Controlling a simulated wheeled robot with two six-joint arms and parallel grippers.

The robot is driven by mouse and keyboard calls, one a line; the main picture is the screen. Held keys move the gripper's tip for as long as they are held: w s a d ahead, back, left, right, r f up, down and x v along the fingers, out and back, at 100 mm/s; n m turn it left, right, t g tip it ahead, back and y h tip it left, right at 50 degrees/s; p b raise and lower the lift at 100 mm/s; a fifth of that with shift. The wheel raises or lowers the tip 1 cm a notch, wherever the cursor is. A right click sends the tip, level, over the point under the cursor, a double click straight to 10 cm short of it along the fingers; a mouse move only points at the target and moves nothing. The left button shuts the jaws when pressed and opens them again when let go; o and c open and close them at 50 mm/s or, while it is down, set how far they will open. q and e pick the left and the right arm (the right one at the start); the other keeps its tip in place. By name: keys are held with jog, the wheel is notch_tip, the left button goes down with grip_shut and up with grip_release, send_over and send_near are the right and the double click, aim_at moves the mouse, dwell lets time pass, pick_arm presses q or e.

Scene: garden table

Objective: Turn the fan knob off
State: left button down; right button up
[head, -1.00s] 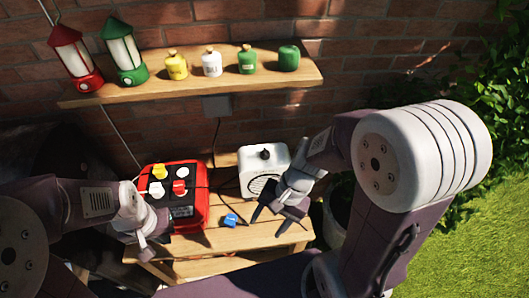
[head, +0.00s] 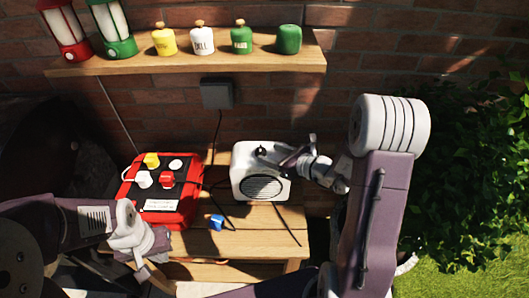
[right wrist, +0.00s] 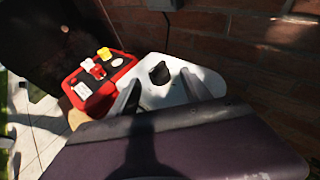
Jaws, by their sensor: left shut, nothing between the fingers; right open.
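The fan is a white box (head: 240,178) with a round dark grille on its front, standing on the wooden bench. Its black knob (head: 262,150) is on the top. My right gripper (head: 281,152) is open just right of the knob in the head view. In the right wrist view the knob (right wrist: 159,73) shows between and just beyond the two spread fingertips; I cannot tell whether they touch it. My left gripper (head: 145,270) is shut and empty, low at the left, in front of the red box and away from the fan.
A red box (head: 187,212) with white, yellow and red pieces on top stands left of the fan. A small blue object (head: 216,222) lies on the bench (head: 240,240). A shelf (head: 200,62) with lanterns and several canisters is above. A wall box (head: 217,94) has a hanging cable.

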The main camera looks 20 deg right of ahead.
aim_at(262, 151)
jog(key=x, duration=0.3)
jog(key=shift+w+a, duration=0.1)
jog(key=shift+w+a+f, duration=0.15)
jog(key=shift+w+a, duration=0.2)
jog(key=shift+d, duration=0.15)
grip_shut()
jog(key=shift+n+y+p, duration=0.3)
